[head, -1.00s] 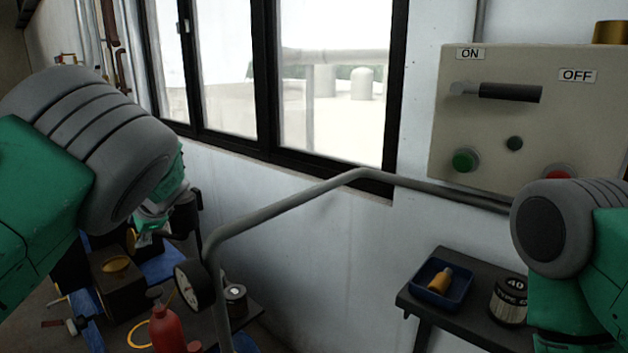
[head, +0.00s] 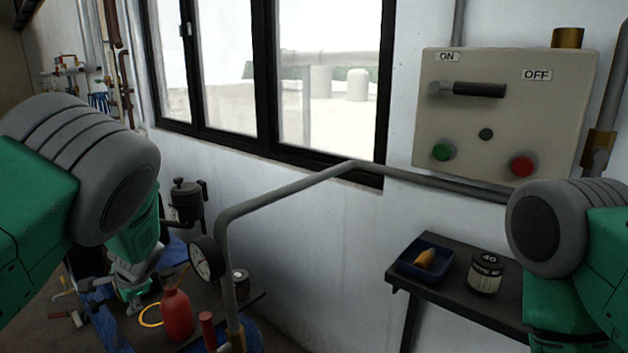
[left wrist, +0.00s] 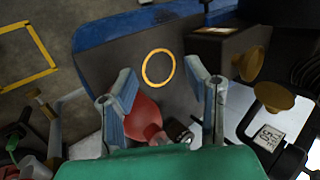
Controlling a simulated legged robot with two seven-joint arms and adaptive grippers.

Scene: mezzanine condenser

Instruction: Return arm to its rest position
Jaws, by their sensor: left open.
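My left arm comes in from the left with its gripper (head: 133,292) low over the cluttered bench, left of the red bottle (head: 177,315). In the left wrist view the two fingers of this gripper (left wrist: 165,92) stand wide apart with nothing held between them. The red bottle (left wrist: 142,118) shows beyond and between the fingers there. A yellow ring (left wrist: 158,67) lies flat on a dark surface past the fingertips. My right arm shows at the right edge, and its gripper is out of view.
A switch panel (head: 545,125) on the wall has its black-handled lever (head: 478,89) beside the ON label. A bent grey pipe (head: 285,190) with a round gauge (head: 205,258) crosses in front. A blue tray (head: 408,268) and a can (head: 486,272) stand on a dark side table (head: 450,312).

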